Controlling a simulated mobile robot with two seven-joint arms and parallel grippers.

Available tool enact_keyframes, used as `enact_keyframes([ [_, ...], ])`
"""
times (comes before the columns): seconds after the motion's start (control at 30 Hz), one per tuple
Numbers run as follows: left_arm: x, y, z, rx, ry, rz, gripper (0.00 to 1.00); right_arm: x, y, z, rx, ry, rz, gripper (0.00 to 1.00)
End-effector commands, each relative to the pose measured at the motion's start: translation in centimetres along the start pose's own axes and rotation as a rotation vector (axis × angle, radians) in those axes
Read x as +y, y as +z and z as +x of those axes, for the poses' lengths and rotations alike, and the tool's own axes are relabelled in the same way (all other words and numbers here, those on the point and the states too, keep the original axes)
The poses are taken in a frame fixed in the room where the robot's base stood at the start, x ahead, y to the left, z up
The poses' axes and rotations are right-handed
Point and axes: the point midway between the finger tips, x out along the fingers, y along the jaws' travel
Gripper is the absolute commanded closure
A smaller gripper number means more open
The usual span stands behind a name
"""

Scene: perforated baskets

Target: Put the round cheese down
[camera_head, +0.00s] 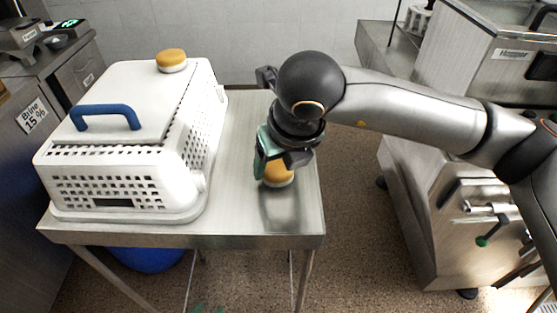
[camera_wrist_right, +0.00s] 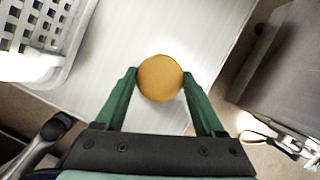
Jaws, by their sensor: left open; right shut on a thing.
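A round cheese (camera_head: 278,174) with an orange-yellow top and pale side is between the green fingers of my right gripper (camera_head: 272,164), at the right part of the steel table. In the right wrist view the cheese (camera_wrist_right: 160,78) shows as an orange disc, with the fingertips (camera_wrist_right: 160,82) shut on its two sides. It is level and at or just above the table top; I cannot tell whether it touches. Only the green fingertips of my left gripper (camera_head: 208,308) show at the bottom edge of the head view, apart and empty.
A white perforated basket (camera_head: 120,185) with a lid and blue handle (camera_head: 105,112) fills the table's left side. A second round cheese (camera_head: 171,60) sits on its lid's far edge. The steel table (camera_head: 245,130) is bare around the held cheese. A steel machine (camera_head: 450,190) stands at right.

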Motion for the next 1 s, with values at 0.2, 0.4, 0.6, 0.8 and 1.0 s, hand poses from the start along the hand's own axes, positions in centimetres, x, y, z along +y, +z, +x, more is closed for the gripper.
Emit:
enact_keyframes([
  [0.2,0.0,0.7,0.5,-0.008,0.002,-0.001,0.5,0.0,-0.2,0.5,-0.001,0.0,0.001,0.87],
  [0.4,0.2,0.4,0.3,-0.009,0.005,0.0,0.5,0.0,-0.1,0.2,0.0,0.0,0.001,0.07],
  [0.6,0.3,0.3,0.3,-0.006,0.007,0.0,0.5,0.0,-0.1,0.2,0.0,0.0,0.001,0.0],
  [0.8,0.4,-0.2,-0.1,-0.002,0.007,0.0,0.5,0.0,0.1,-0.2,0.0,0.0,0.001,0.0],
  [1.0,0.2,-0.1,0.1,0.005,0.005,0.0,0.5,0.0,0.1,-3.2,-0.006,0.0,0.0,0.0],
])
